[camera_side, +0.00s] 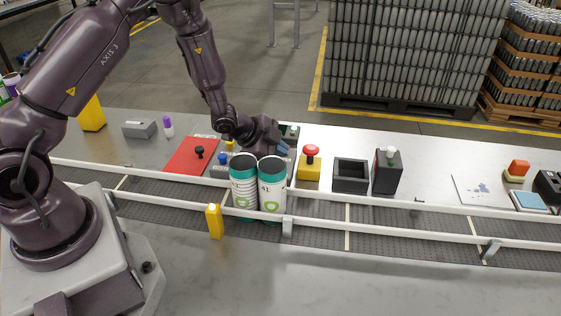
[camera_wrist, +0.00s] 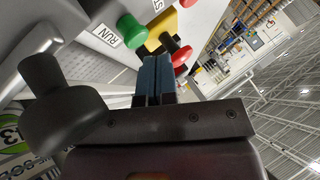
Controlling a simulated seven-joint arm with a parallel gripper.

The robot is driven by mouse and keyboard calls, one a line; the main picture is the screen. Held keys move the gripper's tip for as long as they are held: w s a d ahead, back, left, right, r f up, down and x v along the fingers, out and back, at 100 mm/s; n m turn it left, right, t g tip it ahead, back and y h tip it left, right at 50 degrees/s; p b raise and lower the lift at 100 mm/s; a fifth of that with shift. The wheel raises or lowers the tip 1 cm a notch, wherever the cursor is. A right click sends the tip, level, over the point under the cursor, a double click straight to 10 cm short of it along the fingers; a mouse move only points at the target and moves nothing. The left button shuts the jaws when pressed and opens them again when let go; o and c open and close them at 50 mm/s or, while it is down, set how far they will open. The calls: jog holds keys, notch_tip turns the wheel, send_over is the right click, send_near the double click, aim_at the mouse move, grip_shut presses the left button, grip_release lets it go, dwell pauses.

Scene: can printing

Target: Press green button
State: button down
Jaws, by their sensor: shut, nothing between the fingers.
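The green button (camera_wrist: 131,28) shows in the wrist view as a round cap on a pale panel beside a label reading RUN (camera_wrist: 106,35). In the side view, its control box is partly hidden behind my gripper (camera_side: 284,149). My gripper also shows in the wrist view (camera_wrist: 154,62), with its blue fingers together and empty. The fingertips lie just below and right of the green button in that picture, seemingly apart from it; the exact gap is hard to judge.
A yellow box (camera_side: 308,172) with a red mushroom button (camera_side: 311,150) stands right of my gripper. Two white-and-green cans (camera_side: 243,187) (camera_side: 271,190) stand close in front on the railed conveyor (camera_side: 395,238). A black open box (camera_side: 350,176) is further right.

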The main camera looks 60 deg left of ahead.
jog(key=shift+r, duration=2.35)
jog(key=shift+r, duration=0.1)
jog(key=s+r+n+y, duration=0.2)
jog(key=s+r+n, duration=0.1)
jog(key=r, duration=0.5)
jog(key=s+r+n+y, duration=0.1)
jog(key=s+r+n, duration=0.25)
jog(key=r, duration=0.45)
jog(key=s+d+r+n+g, duration=0.1)
jog(key=s+d+r+n, duration=0.1)
jog(key=s, duration=0.7)
jog(key=s+d+r+n+g+h, duration=0.1)
jog(key=s+d+r, duration=0.4)
jog(key=s, duration=0.5)
jog(key=shift+s+n+g+h, duration=0.2)
jog(key=shift+n+g+h, duration=0.1)
jog(key=shift+n+g, duration=0.4)
